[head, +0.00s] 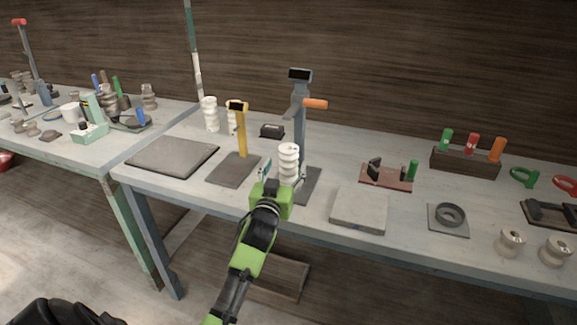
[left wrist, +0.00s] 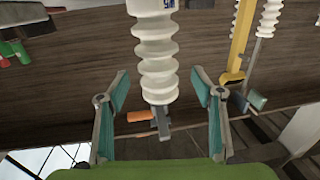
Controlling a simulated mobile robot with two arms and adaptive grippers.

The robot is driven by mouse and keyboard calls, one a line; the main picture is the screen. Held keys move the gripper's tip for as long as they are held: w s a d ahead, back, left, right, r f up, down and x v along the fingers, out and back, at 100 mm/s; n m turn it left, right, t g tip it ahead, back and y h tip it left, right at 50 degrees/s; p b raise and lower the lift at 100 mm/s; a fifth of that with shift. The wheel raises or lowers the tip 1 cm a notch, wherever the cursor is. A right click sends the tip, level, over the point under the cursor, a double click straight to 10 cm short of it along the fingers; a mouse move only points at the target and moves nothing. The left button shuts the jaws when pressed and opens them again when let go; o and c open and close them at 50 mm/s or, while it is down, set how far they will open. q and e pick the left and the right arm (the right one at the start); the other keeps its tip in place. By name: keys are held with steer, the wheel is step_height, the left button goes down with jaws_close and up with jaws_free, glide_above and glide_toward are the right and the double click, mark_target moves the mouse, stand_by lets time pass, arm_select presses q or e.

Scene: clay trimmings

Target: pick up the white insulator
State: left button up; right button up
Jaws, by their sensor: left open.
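A white ribbed insulator (head: 289,158) stands upright near the front middle of the table, before the grey post with the orange lever. My left gripper (head: 282,178) is at its near side, low. In the left wrist view, which looks inverted, the teal-padded fingers of my left gripper (left wrist: 159,82) are spread wide. The insulator (left wrist: 154,45) lines up between them, with a gap on both sides; I cannot tell how deep it sits between the fingers. Two similar white insulators stand farther back, one in plain view (head: 210,114) and one partly behind the yellow post. My right gripper is not in view.
Close by are the grey post (head: 300,110) with its orange lever and the yellow post (head: 241,135). A grey slab (head: 359,211) lies to the right, a dark flat plate (head: 172,155) to the left. Two beige spools (head: 511,243) (head: 555,251) stand at the front right.

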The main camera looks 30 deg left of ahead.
arm_select(q)
steer(key=x, duration=0.4)
steer(key=shift+w, duration=0.2)
steer(key=c, duration=1.6)
steer(key=shift+r, duration=0.2)
steer(key=shift+c, duration=0.7)
